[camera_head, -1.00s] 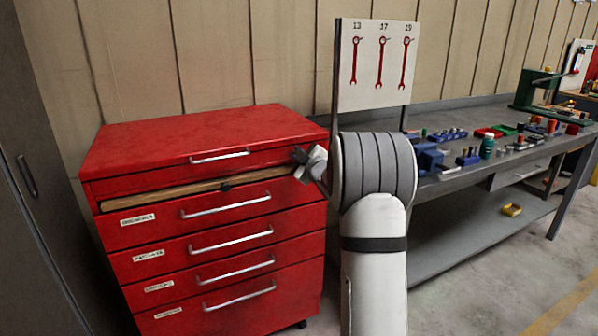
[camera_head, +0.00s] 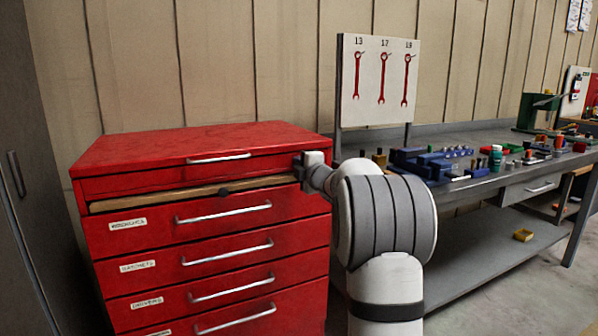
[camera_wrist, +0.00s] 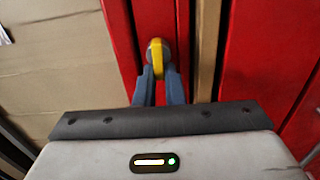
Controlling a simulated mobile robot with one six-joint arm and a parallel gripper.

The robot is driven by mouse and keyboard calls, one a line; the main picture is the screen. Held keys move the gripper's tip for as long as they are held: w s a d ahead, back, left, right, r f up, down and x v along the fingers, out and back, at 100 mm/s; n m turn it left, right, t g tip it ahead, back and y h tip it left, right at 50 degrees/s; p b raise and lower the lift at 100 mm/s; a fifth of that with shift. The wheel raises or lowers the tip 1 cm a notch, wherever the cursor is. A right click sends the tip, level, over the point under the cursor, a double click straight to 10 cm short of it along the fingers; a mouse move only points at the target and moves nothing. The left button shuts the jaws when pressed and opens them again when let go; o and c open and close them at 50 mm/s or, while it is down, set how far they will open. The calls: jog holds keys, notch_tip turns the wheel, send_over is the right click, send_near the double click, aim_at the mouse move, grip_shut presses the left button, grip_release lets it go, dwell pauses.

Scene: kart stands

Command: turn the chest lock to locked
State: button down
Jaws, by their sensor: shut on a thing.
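The red tool chest (camera_head: 200,146) stands at the left in the head view. The chest lock (camera_wrist: 158,55) is a small yellow knob on the chest's red front in the wrist view. Its yellow grip runs roughly up and down in that picture, with a greyish round part beside it. My gripper (camera_wrist: 159,78) is shut on the knob, a blue-grey finger on each side. In the head view my gripper (camera_head: 303,168) is at the upper right corner of the chest front and hides the lock there.
A wooden strip (camera_head: 165,198) with a dark round knob runs under the top drawer; drawers with bar handles lie below. A grey workbench (camera_head: 470,180) with blue holders and small parts stands to the right. A wrench board (camera_head: 375,100) rises behind my arm. A dark cabinet (camera_head: 25,230) is at left.

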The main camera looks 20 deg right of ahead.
jog(key=shift+f, duration=0.1)
dwell(0.5)
jog(key=c, duration=1.5)
grip_release()
jog(key=s, duration=0.7)
jog(key=shift+s+d, duration=0.1)
jog(key=shift+s, duration=0.3)
